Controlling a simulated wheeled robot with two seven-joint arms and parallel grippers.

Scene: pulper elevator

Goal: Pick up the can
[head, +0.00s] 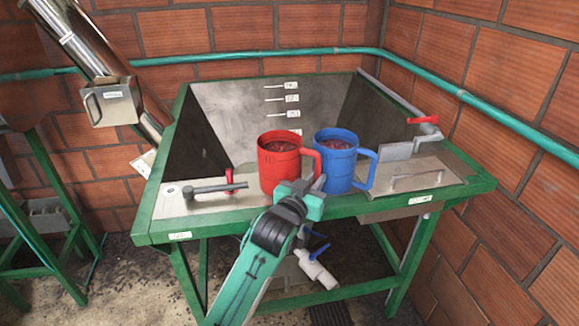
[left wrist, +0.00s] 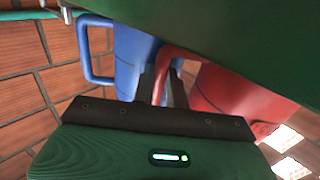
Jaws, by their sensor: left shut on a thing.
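A red can (head: 281,168), a mug with a handle on its right, is at the front edge of the green-framed hopper. A blue can (head: 335,166) of the same shape is just right of it, its handle also on the right. Both hold reddish contents. My left gripper (head: 310,190) is in front of the gap between them. In the left wrist view, its fingers (left wrist: 163,88) are shut on the red can's handle (left wrist: 172,62). The red body (left wrist: 235,95) and blue can (left wrist: 132,55) show on either side. I cannot tell whether the red can is raised. My right gripper is not seen.
The hopper (head: 225,105) opens behind the cans. A red-handled lever (head: 215,188) lies to the left and another red handle (head: 423,120) is at the right. A metal chute (head: 85,45) rises at the left. Brick walls close off the back and right.

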